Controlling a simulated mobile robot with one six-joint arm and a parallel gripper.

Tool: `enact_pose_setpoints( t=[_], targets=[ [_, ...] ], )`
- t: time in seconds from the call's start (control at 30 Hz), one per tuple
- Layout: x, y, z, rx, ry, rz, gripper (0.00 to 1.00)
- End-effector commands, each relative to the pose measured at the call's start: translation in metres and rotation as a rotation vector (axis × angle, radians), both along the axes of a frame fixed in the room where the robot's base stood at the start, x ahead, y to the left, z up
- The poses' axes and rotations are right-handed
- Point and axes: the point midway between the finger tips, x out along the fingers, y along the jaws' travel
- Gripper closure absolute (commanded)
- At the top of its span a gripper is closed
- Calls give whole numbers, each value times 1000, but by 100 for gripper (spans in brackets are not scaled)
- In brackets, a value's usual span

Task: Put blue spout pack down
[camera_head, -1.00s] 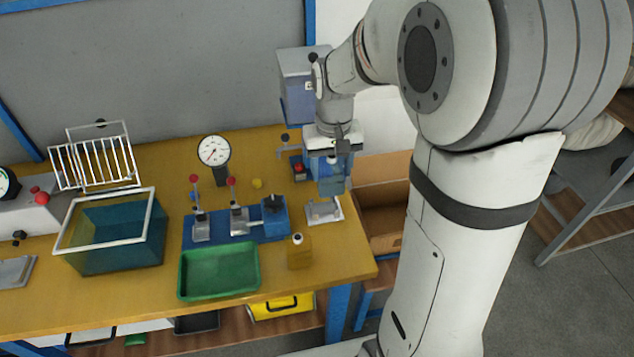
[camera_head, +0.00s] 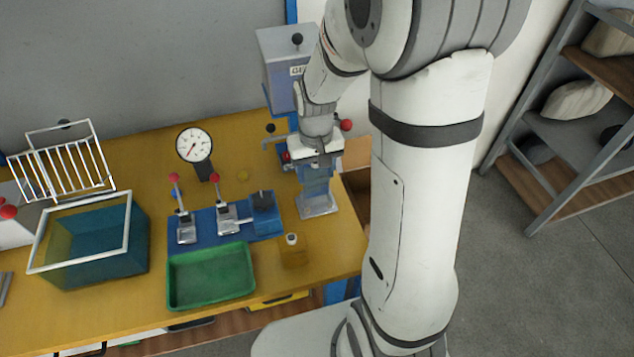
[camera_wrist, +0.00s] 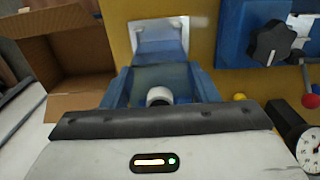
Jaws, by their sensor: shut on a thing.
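The blue spout pack (camera_wrist: 165,76) is held in my gripper (camera_wrist: 160,85), with its white spout facing the wrist camera. In the head view, my gripper (camera_head: 316,160) points down at the right part of the bench, with the blue pack (camera_head: 316,182) below it. The pack hangs at or just above a pale metal plate (camera_head: 319,206); I cannot tell whether it touches. The plate also shows in the wrist view (camera_wrist: 158,38), beyond the pack. The fingertips are partly hidden by the pack and wrist.
A yellow bottle-like pack (camera_head: 293,252) and a green tray (camera_head: 210,277) stand nearer the front. A blue fixture with red-knobbed clamps (camera_head: 226,217) is at left. A grey machine (camera_head: 283,70) stands behind. A cardboard box (camera_wrist: 65,55) lies beside the bench.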

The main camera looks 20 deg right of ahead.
Motion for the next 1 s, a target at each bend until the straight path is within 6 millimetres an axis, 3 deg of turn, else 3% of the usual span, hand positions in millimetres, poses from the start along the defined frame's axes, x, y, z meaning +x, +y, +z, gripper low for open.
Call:
enact_pose_setpoints(
  t=[0.4,0.8,0.83,1.0],
  targets=[
    [0,-1,-46,0,2,-1,69],
    [0,-1,-53,0,-1,-2,69],
    [0,-1,-52,0,-1,-2,45],
    [0,-1,-51,0,0,-3,31]
  ],
)
